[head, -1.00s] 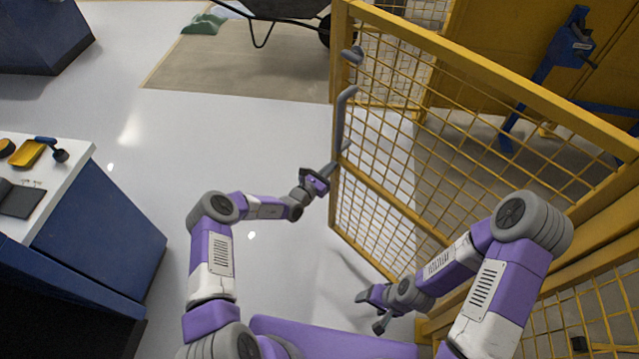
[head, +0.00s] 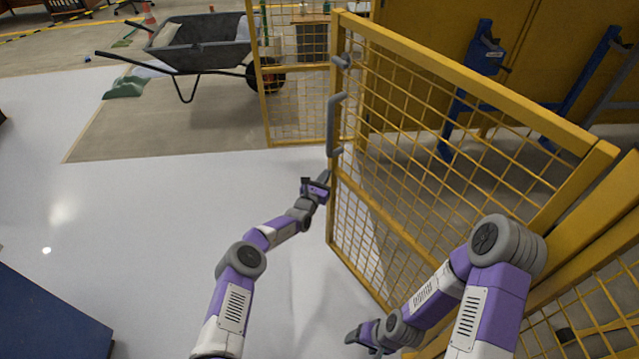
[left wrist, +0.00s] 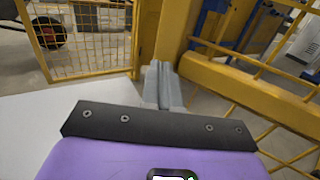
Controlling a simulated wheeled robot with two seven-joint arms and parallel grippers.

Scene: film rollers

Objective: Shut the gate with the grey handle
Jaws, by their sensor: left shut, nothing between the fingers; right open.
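The yellow mesh gate (head: 450,95) stands ajar, running from its free edge post near the middle of the head view to the lower right. Its grey handle (head: 332,125) is a bent bar on that post. My left gripper (head: 326,176) is shut and empty, just below the handle at the post; whether it touches is unclear. In the left wrist view its closed fingers (left wrist: 162,85) lie close to the yellow post (left wrist: 176,35). My right gripper (head: 352,338) is open and empty, low in front of the gate's mesh, away from the handle.
A yellow mesh panel (head: 292,110) stands behind the gate's free edge. A wheelbarrow (head: 200,45) stands at the back left. A blue cabinet (head: 45,320) is at the lower left. The pale floor (head: 150,215) between is clear. Blue stands (head: 485,50) are beyond the gate.

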